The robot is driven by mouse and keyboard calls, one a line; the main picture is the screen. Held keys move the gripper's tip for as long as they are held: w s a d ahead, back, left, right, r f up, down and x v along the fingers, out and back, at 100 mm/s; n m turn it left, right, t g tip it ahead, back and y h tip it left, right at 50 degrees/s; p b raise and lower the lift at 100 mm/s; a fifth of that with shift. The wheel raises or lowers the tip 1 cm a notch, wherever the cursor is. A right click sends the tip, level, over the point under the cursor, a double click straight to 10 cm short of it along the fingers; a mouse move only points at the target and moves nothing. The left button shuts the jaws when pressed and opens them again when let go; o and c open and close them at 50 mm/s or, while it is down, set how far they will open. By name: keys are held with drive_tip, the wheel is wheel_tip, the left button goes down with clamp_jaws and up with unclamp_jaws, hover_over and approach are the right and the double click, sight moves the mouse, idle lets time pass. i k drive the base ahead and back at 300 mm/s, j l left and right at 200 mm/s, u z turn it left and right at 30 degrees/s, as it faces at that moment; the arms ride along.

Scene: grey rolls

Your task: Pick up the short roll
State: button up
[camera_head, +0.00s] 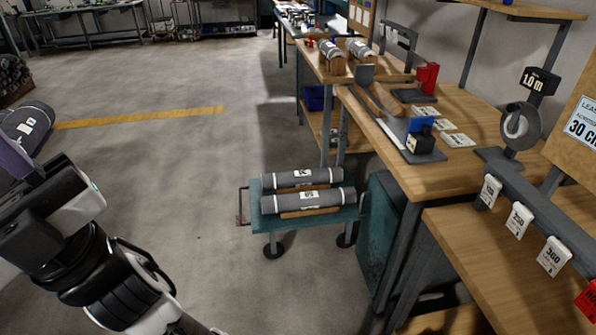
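Two dark grey rolls with white labels lie side by side on wooden supports on a low teal cart (352,215). The back roll (325,177) looks a little shorter than the front roll (335,199), though it is also farther away. Two much shorter, pale grey rolls, the left one (330,49) and the right one (358,48), rest on wooden supports on the bench. I cannot tell for sure which is the short roll. My black and white arm is at the lower left, apart from all these rolls; its gripper fingers do not show.
A workbench (455,178) with hooks, tags and a red block (427,78) runs along the right. A teal cabinet (382,235) stands right of the cart. More dark rolls (28,118) lie at the left edge. The floor (190,180) left of the cart is clear.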

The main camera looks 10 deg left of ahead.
sight(304, 178)
drive_tip(key=i+j, duration=0.7)
drive_tip(key=i, duration=0.15)
drive_tip(key=i+j, duration=0.7)
drive_tip(key=i, duration=0.15)
drive_tip(key=i+j, duration=0.7)
drive_tip(key=i, duration=0.2)
